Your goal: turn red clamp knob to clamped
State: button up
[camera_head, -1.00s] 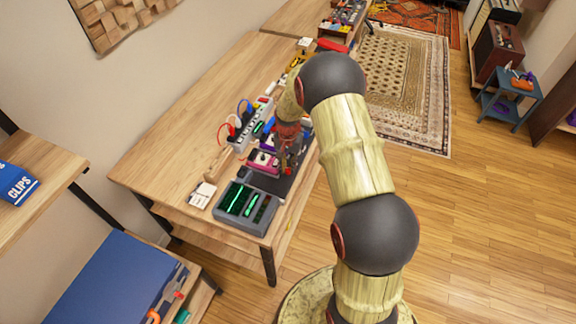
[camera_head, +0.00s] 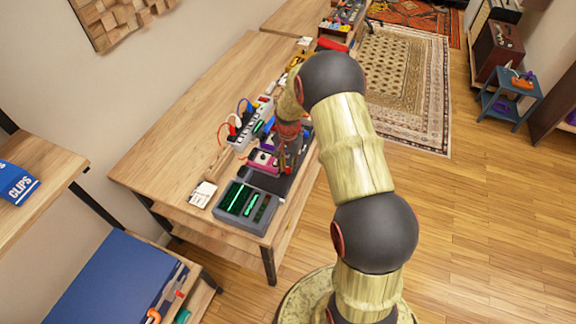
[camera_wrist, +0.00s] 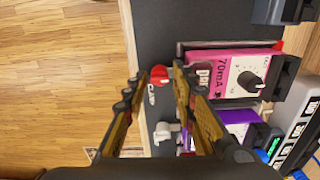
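The red clamp knob (camera_wrist: 159,75) shows in the wrist view on the dark board (camera_wrist: 157,30), with a small white label beside it. My gripper (camera_wrist: 155,74) is open, its two fingers on either side of the knob with gaps showing. I cannot tell how far above the knob the fingertips are. A pink pedal (camera_wrist: 230,75) marked 70mA lies just right of the right finger. In the head view my gripper (camera_head: 289,160) is over the board at the table's front edge, and the knob is hidden there.
A grey-white knob (camera_wrist: 163,132) sits on the same board below the red one. A power strip (camera_wrist: 300,135) with plugs stands to the right. In the head view a grey meter with green screens (camera_head: 246,206) stands at the near corner; the table's left part (camera_head: 165,150) is clear.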

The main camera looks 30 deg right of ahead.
aim_at(288, 168)
jog(key=shift+o, duration=0.9)
jog(key=shift+r, duration=4)
jog(key=shift+s+n, duration=0.1)
jog(key=shift+n, duration=0.3)
jog(key=s+a+r+n+t+b, duration=0.1)
jog(key=s+a+r+n, duration=0.4)
jog(key=s+r, duration=0.8)
jog(key=s+a+r+n+t+b, duration=0.2)
jog(key=s+a+r+n+t, duration=0.2)
jog(key=s+a+r, duration=0.7)
jog(key=shift+s+r+n+t, duration=0.35)
jog(key=shift+s+r, duration=0.85)
jog(key=shift+s, duration=0.95)
